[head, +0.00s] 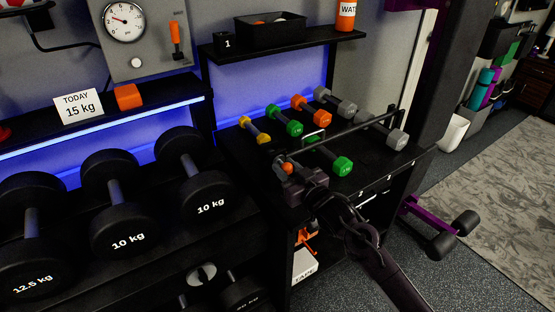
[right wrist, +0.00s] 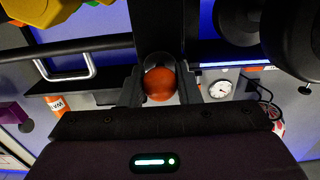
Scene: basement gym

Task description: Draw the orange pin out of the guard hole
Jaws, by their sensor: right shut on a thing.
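My right gripper (head: 283,163) is at the left end of the small-dumbbell shelf, shut on the orange pin (head: 287,169). Only the pin's round orange head shows. In the right wrist view the orange pin (right wrist: 158,84) sits between the two dark fingers of the right gripper (right wrist: 157,78). The black guard bar (head: 358,126) runs along the shelf and carries a metal handle (head: 313,137). The guard hole and the pin's shaft are hidden, so I cannot tell how deep the pin sits. My left gripper is not in view.
Yellow (head: 254,130), green, orange and grey dumbbells lie on the shelf around the guard bar. Large black dumbbells (head: 122,210) fill the rack at left. An upper shelf (head: 285,44) holds a black bin (head: 270,31) and an orange bottle (head: 346,15). Open floor lies at right.

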